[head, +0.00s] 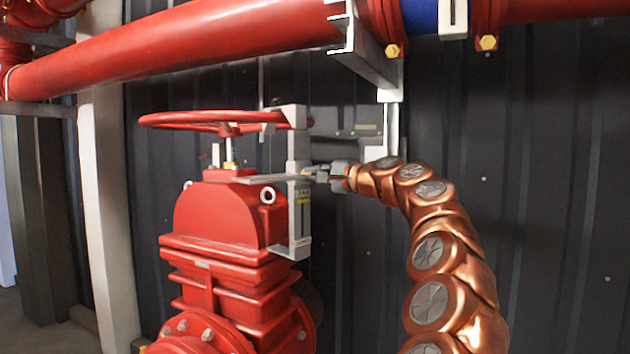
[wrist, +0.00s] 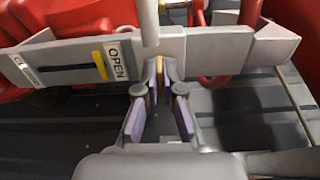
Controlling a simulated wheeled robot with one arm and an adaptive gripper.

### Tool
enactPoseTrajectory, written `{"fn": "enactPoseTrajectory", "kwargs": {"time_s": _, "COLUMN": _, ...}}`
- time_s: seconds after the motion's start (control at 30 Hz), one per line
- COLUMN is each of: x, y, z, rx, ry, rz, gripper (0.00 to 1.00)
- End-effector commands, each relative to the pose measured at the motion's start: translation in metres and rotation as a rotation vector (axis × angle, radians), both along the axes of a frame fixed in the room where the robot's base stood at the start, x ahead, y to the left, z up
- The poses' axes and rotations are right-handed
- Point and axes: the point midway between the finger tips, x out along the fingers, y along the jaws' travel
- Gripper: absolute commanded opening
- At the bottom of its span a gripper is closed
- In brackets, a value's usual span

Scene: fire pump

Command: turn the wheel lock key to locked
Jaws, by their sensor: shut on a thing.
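The red wheel (head: 215,118) sits on top of the red valve. A grey lock bracket (head: 299,220) stands at the wheel's right side, reaching up to its rim. In the wrist view the bracket's plate (wrist: 205,47) has a dark slot with a yellow marker (wrist: 100,66) beside the "OPEN" label (wrist: 116,60). Another label (wrist: 25,70), too small to read surely, is at the slot's far end. My gripper (head: 322,173) is at the bracket's right side. In the wrist view its fingertips (wrist: 160,72) are closed together at the plate. The wheel lock key is mostly hidden between them.
The red valve body (head: 220,215) stands below the wheel. A large red pipe (head: 190,45) runs overhead, with a grey support (head: 391,120) behind my arm. A dark ribbed wall (head: 560,200) is behind; the space right of my arm is clear.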

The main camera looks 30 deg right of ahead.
Motion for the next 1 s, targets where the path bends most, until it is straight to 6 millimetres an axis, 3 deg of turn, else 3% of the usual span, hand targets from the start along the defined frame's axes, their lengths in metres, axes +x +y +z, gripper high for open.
{"fn": "enactPoseTrajectory", "kwargs": {"time_s": 0.63, "x": 0.0002, "y": 0.0007, "z": -0.0006, "rx": -0.052, "ry": -0.010, "rz": 0.002, "gripper": 0.00}}
{"fn": "enactPoseTrajectory", "kwargs": {"time_s": 0.7, "x": 0.0003, "y": 0.0007, "z": -0.0005, "rx": -0.052, "ry": -0.011, "rz": 0.002, "gripper": 0.11}}
{"fn": "enactPoseTrajectory", "kwargs": {"time_s": 0.9, "x": 0.0000, "y": 0.0003, "z": -0.0003, "rx": -0.051, "ry": -0.011, "rz": 0.001, "gripper": 0.31}}
{"fn": "enactPoseTrajectory", "kwargs": {"time_s": 1.0, "x": 0.0000, "y": 0.0001, "z": -0.0002, "rx": -0.051, "ry": -0.012, "rz": 0.001, "gripper": 0.31}}
